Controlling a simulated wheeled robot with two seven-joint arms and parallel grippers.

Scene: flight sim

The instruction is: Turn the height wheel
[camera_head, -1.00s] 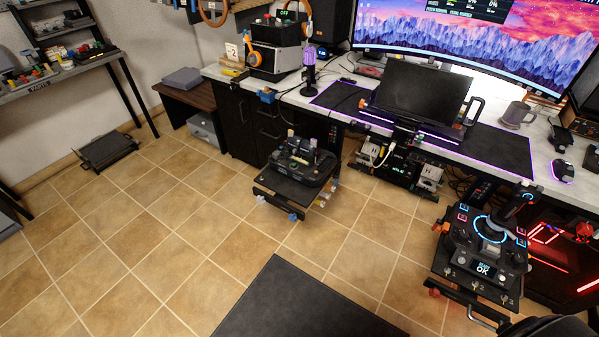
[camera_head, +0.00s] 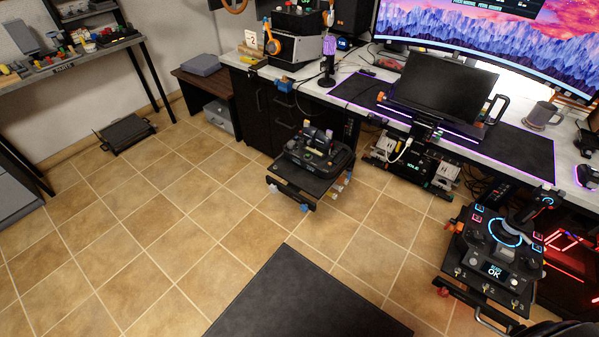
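I cannot pick out a wheel marked as the height wheel at this size. A desk (camera_head: 566,163) with a pale top stands along the right. Under its front edge hangs a small control box (camera_head: 413,162) with a lit green readout, perhaps related to height. A throttle unit (camera_head: 314,160) sits on a mount in front of the desk's drawers. A joystick panel (camera_head: 491,245) with blue lit rings and an "OK" screen stands at the lower right. Neither of my grippers is in view.
A black mat (camera_head: 300,300) lies on the tiled floor at the bottom. A parts shelf (camera_head: 70,62) stands at the upper left, with a pedal unit (camera_head: 125,133) on the floor beside it. A monitor (camera_head: 448,88) stands on the desk.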

